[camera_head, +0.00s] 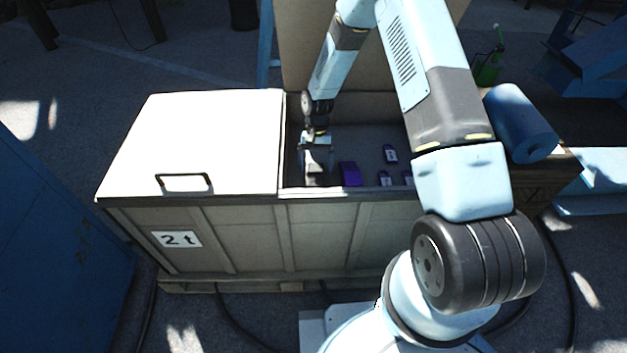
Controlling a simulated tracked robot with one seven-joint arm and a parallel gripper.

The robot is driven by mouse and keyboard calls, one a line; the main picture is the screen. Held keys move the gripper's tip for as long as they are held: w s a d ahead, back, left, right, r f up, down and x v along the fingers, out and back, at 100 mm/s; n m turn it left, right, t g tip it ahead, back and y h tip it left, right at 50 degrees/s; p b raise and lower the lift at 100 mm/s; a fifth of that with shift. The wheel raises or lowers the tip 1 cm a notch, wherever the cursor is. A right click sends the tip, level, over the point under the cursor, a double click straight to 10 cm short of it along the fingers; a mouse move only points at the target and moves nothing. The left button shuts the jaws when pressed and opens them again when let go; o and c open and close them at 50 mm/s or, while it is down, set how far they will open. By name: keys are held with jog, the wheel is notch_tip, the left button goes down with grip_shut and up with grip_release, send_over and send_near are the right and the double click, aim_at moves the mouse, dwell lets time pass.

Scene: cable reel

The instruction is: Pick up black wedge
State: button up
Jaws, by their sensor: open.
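My gripper (315,172) points down inside the open right part of a large crate (330,235), near the edge of its lid. The jaws are open. I cannot clearly make out a black wedge. A dark patch shows just below the fingers, but it is too small and shaded to tell whether it is the wedge or shadow. A purple block (350,174) lies just right of the gripper on the crate floor. My arm covers the right part of the crate.
A white lid (200,135) with a dark handle covers the crate's left part. Several small purple pieces with white labels (390,154) lie right of the purple block. A blue roll (520,122) rests on the crate's right end. A green bottle (488,66) stands behind.

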aim_at(315, 172)
jog(key=shift+s+x, duration=0.2)
jog(key=shift+x, duration=2.45)
jog(key=shift+r, duration=0.15)
jog(key=c, duration=1.5)
